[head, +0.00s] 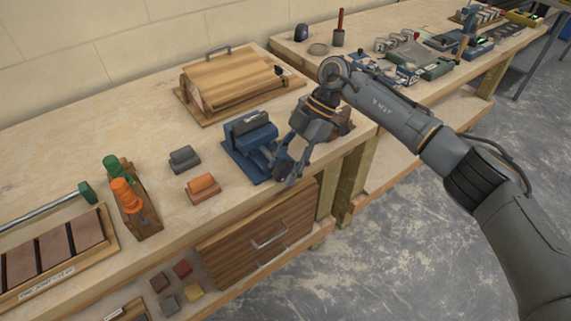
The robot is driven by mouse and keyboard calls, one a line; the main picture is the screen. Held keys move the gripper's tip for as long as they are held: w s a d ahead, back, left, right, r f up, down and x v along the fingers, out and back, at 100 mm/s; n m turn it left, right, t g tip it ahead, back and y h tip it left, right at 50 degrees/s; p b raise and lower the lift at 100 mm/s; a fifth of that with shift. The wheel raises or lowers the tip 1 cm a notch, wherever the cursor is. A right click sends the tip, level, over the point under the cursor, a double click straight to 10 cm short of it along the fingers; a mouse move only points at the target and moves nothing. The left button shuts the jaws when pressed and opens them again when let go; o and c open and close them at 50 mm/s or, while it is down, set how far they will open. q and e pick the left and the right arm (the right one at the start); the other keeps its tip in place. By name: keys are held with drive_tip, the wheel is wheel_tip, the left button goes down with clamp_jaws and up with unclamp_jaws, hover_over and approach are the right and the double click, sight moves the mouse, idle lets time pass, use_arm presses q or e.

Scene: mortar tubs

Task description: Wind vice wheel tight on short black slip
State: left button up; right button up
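A blue vice (239,154) stands near the front edge of the workbench. A short dark slip (246,121) sits at the top of its jaws; how firmly it is held cannot be seen. My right gripper (288,175) points down at the front right side of the vice, close to or touching it. The gripper and the arm cover that side, so the vice wheel cannot be made out clearly. Whether its fingers are closed on the wheel is too small to tell. My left gripper is out of view.
A grey block (184,158) and an orange block (203,188) lie left of the vice. A lidded wooden box (228,80) stands behind it. A wooden holder with green and orange handles (143,219) is at left. Wooden drawers (260,233) sit below.

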drive_tip(key=shift+w+d+r, duration=0.1)
drive_tip(key=shift+w+r, duration=0.1)
drive_tip(key=shift+r, duration=0.05)
drive_tip(key=v, duration=1.1)
drive_tip(key=shift+r, duration=0.2)
